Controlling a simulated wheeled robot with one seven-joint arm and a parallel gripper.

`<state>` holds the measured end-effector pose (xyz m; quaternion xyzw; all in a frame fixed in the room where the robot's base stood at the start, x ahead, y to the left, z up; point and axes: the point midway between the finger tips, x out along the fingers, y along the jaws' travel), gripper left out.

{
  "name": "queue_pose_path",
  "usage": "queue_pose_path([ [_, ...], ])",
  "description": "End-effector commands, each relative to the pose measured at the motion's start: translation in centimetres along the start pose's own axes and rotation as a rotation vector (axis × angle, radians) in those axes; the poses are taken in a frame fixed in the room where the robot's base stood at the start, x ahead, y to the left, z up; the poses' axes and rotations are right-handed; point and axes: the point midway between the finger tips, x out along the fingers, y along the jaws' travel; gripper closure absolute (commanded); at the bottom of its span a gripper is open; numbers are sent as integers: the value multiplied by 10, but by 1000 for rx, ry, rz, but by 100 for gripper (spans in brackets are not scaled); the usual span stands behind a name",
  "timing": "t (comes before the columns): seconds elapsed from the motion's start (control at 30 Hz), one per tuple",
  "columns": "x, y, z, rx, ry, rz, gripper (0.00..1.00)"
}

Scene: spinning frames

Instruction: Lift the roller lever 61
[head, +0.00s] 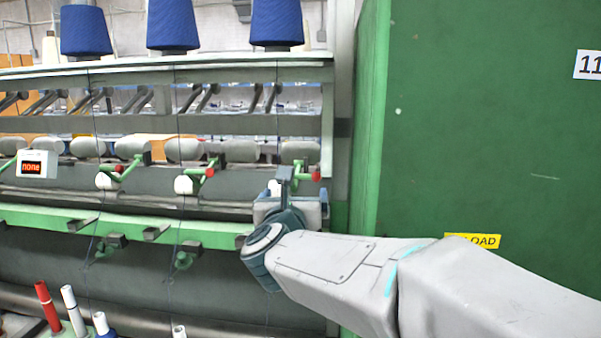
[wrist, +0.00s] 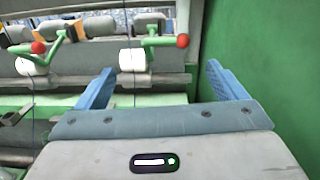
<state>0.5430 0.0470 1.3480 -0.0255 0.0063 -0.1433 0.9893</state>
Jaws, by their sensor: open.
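Green roller levers with red ball ends and white rollers stand in a row on the machine; no number 61 can be read on any of them. The rightmost lever (head: 316,176) is directly beyond my gripper (head: 287,176); its white roller is partly hidden there. In the wrist view, this lever (wrist: 158,42), its red ball (wrist: 183,41) and its white roller (wrist: 132,60) show between the two blue fingers of my gripper (wrist: 160,67), a little above the tips. My gripper is open, with nothing between its fingers. I cannot tell the exact gap to the lever.
Another lever's red ball (head: 210,172) and roller (head: 183,184) are to the left. A green rail (head: 150,228) runs below. A large green panel (head: 480,130) stands close on the right. Blue yarn cones (head: 277,22) sit on top, and thin threads hang down the front.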

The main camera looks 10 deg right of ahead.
Motion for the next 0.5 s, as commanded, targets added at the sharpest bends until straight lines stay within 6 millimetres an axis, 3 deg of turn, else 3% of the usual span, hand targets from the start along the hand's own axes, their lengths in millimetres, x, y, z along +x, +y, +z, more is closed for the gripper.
queue_pose_path([
  [0.27, 22, -4, 4, 55, -4, -31, 9],
  [0.5, 66, -4, 4, 51, -3, -29, 9],
])
